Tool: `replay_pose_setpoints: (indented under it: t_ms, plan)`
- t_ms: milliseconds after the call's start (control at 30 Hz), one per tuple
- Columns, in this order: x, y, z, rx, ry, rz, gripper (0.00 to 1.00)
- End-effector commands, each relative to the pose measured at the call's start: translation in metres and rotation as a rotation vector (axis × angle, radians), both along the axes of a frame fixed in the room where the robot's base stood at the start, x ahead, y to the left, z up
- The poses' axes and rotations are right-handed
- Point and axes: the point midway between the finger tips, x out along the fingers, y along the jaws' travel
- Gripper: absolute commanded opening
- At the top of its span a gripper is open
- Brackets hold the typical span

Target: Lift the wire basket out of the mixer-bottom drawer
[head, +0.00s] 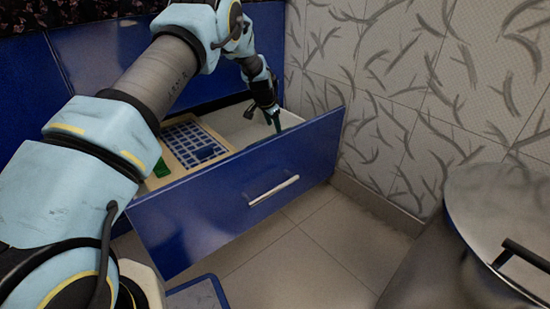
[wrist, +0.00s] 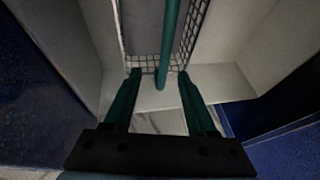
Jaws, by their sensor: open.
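The mixer-bottom drawer (head: 225,205) is pulled open, with a blue front and a pale inside. My gripper (head: 274,122) reaches down into its right part in the head view. In the wrist view the wire basket (wrist: 197,22) shows as fine mesh walls, with a green bar (wrist: 171,35), seemingly its handle, running along its middle. My gripper (wrist: 158,75) is open, its green fingers apart on either side of the bar's near end. I cannot tell whether they touch it. The basket is not clearly made out in the head view; the drawer front hides the lower part.
A cream-framed tray (head: 218,137) with a blue grid lies in the drawer left of my gripper, with a green item (head: 162,168) nearby. A patterned wall (head: 390,100) stands close on the right. A metal bin (head: 480,235) stands front right.

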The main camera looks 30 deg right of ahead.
Motion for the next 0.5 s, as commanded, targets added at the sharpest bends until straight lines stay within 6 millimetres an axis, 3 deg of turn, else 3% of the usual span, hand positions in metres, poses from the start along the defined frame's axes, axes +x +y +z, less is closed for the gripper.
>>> replay_pose_setpoints:
  t_ms: [500]
  plan:
    - [0.021, -0.014, -0.053, 0.001, 0.0, 0.0, 0.57]
